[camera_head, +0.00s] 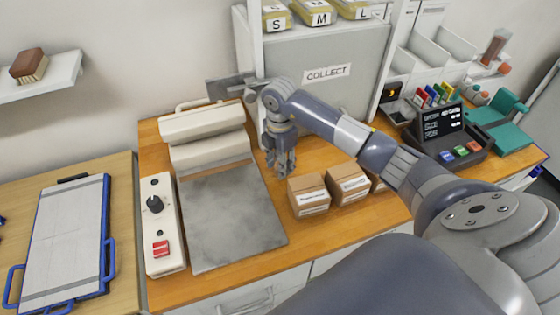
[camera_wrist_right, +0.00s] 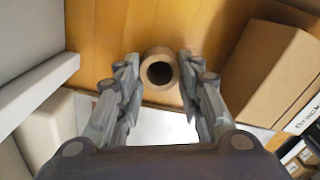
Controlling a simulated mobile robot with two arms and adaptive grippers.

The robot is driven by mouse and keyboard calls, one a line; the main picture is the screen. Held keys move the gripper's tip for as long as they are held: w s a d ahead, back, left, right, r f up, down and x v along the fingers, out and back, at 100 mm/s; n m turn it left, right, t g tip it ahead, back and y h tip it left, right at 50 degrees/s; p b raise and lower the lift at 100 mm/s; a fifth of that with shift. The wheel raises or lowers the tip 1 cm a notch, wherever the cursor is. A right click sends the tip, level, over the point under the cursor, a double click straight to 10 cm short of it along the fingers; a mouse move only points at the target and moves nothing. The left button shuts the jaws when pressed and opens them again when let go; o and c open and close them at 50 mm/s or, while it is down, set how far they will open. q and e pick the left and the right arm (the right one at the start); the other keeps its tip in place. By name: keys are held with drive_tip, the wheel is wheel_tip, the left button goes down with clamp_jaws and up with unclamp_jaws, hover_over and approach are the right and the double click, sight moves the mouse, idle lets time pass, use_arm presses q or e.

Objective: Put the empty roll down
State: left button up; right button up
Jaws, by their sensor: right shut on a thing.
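The empty roll (camera_wrist_right: 160,53) is a brown cardboard tube. In the right wrist view I look into its open end, with its dark hollow core facing the camera. My right gripper (camera_wrist_right: 158,88) is shut on it, one finger on each side. In the head view my right gripper (camera_head: 281,168) points down over the wooden counter (camera_head: 262,262), between the grey plate and the small cartons. The roll cannot be made out there. Whether the roll touches the counter is hard to tell. My left gripper is not in view.
Left of my gripper are the cream machine (camera_head: 205,140), its grey plate (camera_head: 228,215) and a control box (camera_head: 163,225). Small cartons (camera_head: 308,194) stand close on the right. A grey "COLLECT" panel (camera_head: 325,92) rises behind. Bare wood shows in front of the cartons.

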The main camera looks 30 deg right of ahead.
drive_tip(key=shift+o, duration=1.3)
drive_tip(key=shift+f, duration=0.15)
drive_tip(key=o, duration=0.4)
drive_tip(key=shift+o, duration=0.2)
drive_tip(key=shift+r, duration=0.3)
drive_tip(key=shift+r+b, duration=0.3)
drive_tip(key=shift+r, duration=0.05)
wheel_tip(320, 180, up, 11)
drive_tip(key=b, duration=0.2)
